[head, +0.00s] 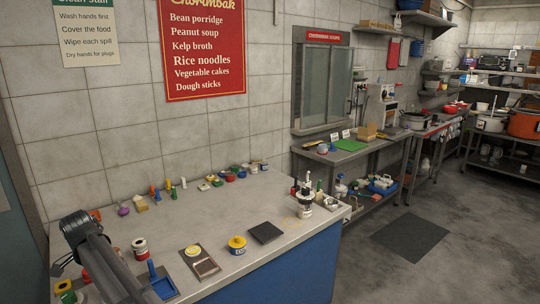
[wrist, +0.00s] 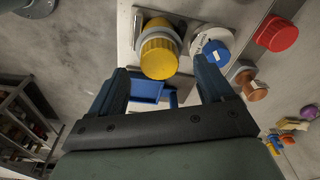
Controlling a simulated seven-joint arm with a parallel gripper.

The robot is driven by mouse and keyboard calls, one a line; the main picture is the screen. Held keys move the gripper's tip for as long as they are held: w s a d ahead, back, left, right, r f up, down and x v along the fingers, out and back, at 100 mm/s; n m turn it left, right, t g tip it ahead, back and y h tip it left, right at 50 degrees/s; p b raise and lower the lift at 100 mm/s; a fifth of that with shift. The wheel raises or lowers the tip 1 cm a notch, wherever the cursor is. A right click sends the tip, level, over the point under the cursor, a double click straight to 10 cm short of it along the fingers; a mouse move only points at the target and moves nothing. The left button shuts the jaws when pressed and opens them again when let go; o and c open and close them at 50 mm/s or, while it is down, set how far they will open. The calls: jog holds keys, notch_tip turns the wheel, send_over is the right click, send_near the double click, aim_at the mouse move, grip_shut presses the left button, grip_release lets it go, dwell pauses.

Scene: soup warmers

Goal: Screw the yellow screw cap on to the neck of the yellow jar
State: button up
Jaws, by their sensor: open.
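The yellow jar (head: 237,248), with a label and a narrower yellow-orange top, stands upright near the front of the counter. A round yellow lid-like piece (head: 193,250) lies on a small tray to its left; I cannot tell for sure whether it is the screw cap. In the wrist view a ridged yellow round piece (wrist: 159,55) shows beyond my gripper (wrist: 160,70); I cannot tell whether it is a cap or a jar part. My gripper's two dark fingers are apart, with nothing held between them. In the head view my arm's dark end is at the counter's left.
A dark square pad (head: 265,232) lies right of the yellow jar. Several small items line the wall. The counter's middle is clear.

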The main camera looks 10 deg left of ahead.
jog(key=shift+s+r, duration=0.1)
jog(key=shift+r, duration=2.75)
